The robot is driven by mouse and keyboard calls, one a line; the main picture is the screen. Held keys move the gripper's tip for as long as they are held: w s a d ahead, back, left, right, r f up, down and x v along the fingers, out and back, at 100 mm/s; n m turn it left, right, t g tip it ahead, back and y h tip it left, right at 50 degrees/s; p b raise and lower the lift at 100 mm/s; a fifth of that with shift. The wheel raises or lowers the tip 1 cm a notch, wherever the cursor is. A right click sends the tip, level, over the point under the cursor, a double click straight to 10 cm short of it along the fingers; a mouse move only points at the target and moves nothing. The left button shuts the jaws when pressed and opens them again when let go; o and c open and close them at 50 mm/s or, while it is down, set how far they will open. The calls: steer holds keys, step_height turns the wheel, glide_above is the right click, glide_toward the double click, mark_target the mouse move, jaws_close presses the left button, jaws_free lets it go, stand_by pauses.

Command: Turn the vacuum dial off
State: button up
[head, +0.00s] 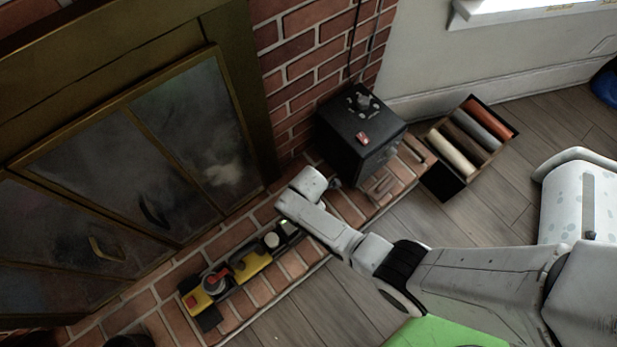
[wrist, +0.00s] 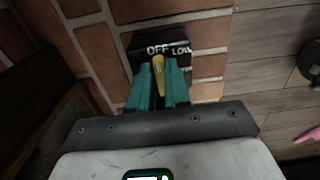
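In the wrist view, the teal fingers of my gripper (wrist: 161,86) lie on both sides of a yellow dial pointer (wrist: 159,66), with no clear gap beside it. The pointer's tip lies just below the word OFF on a black panel (wrist: 205,36); LOW is partly visible to its right. The fingers hide the lower part of the dial. In the head view, my arm reaches down over the brick hearth, and my fingertips cannot be made out. A yellow and black device with a red part (head: 212,282) lies along the hearth; I cannot tell for sure which device bears the dial.
A black box (head: 352,150) with a knob and red switch stands by the brick wall. A crate of coloured rolls (head: 437,180) sits to its right. Glass fireplace doors (head: 185,130) rise behind the hearth.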

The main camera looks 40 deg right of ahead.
steer(key=o, duration=0.4)
steer(key=shift+c, duration=0.2)
step_height(320, 180, up, 11)
steer(key=p, duration=0.4)
steer(key=shift+f, duration=0.15)
steer(key=s+d+r+m+p, duration=0.2)
steer(key=s+r+m, duration=0.3)
steer(key=r, duration=0.4)
steer(key=s+d+r+m+p, duration=0.2)
steer(key=s+r+m, duration=0.4)
steer(key=r, duration=0.3)
steer(key=s+d+r+m+t+p, duration=0.1)
steer(key=s+d+r+m+p, duration=0.2)
steer(key=r+m, duration=0.4)
step_height(320, 180, up, 3)
steer(key=s+p, duration=0.1)
steer(key=s, duration=0.1)
steer(key=shift+s, duration=0.3)
